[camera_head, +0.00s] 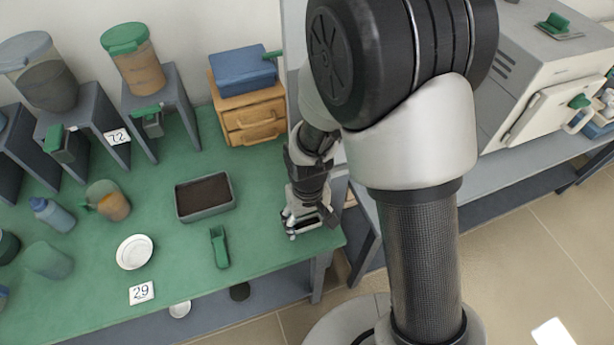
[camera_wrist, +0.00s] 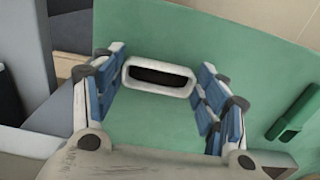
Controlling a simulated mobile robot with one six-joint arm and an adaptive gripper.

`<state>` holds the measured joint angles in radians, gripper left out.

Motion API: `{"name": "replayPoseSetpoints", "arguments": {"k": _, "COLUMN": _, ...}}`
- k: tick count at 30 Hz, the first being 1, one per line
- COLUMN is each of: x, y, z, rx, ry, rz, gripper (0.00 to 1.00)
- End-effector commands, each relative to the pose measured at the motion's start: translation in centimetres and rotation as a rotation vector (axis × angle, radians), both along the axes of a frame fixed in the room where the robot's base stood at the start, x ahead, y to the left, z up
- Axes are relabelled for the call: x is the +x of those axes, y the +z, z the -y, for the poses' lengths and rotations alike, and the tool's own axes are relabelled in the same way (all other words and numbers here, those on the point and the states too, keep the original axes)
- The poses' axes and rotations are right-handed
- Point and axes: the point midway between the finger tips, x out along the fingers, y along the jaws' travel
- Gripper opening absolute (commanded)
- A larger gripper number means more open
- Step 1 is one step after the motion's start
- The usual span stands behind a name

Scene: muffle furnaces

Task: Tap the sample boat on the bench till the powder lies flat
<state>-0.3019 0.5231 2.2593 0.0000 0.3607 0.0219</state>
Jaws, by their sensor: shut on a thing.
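My gripper (camera_head: 305,226) is low over the right end of the green bench (camera_head: 285,260), near its edge. In the wrist view, my gripper (camera_wrist: 160,70) has its blue-padded fingers on both sides of the sample boat (camera_wrist: 160,90), a small white oblong boat, and is shut on it. Dark powder (camera_wrist: 160,75) lies inside the boat; whether its surface is flat or heaped is too small to tell. In the head view the boat is mostly hidden by the fingers. I cannot tell whether its underside touches the bench.
A grey tray of dark material (camera_head: 207,213) and a green scoop (camera_head: 219,246) lie left of my gripper. A white dish (camera_head: 134,251) and a card "29" (camera_head: 141,292) are farther left. Wooden drawers (camera_head: 252,115) stand behind. A furnace (camera_head: 550,85) stands on the right-hand bench.

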Motion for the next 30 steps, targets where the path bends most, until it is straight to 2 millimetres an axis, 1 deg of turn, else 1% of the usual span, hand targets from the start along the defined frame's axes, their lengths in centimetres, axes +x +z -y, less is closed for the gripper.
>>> {"name": "replayPoseSetpoints", "arguments": {"k": 1, "x": 0.1, "y": 0.2, "z": 0.0, "rx": 0.001, "ry": 0.000, "rz": 0.002, "gripper": 0.44}}
{"name": "replayPoseSetpoints", "arguments": {"k": 2, "x": 0.1, "y": 0.3, "z": 0.0, "rx": 0.001, "ry": 0.000, "rz": 0.003, "gripper": 0.40}}
{"name": "replayPoseSetpoints", "arguments": {"k": 8, "x": 0.1, "y": 0.4, "z": 0.0, "rx": 0.001, "ry": 0.000, "rz": 0.002, "gripper": 0.40}}
{"name": "replayPoseSetpoints", "arguments": {"k": 21, "x": -0.1, "y": 3.6, "z": 0.0, "rx": 0.001, "ry": 0.000, "rz": 0.002, "gripper": 0.40}}
{"name": "replayPoseSetpoints", "arguments": {"k": 30, "x": -0.1, "y": 3.6, "z": 0.0, "rx": 0.000, "ry": 0.000, "rz": 0.001, "gripper": 0.40}}
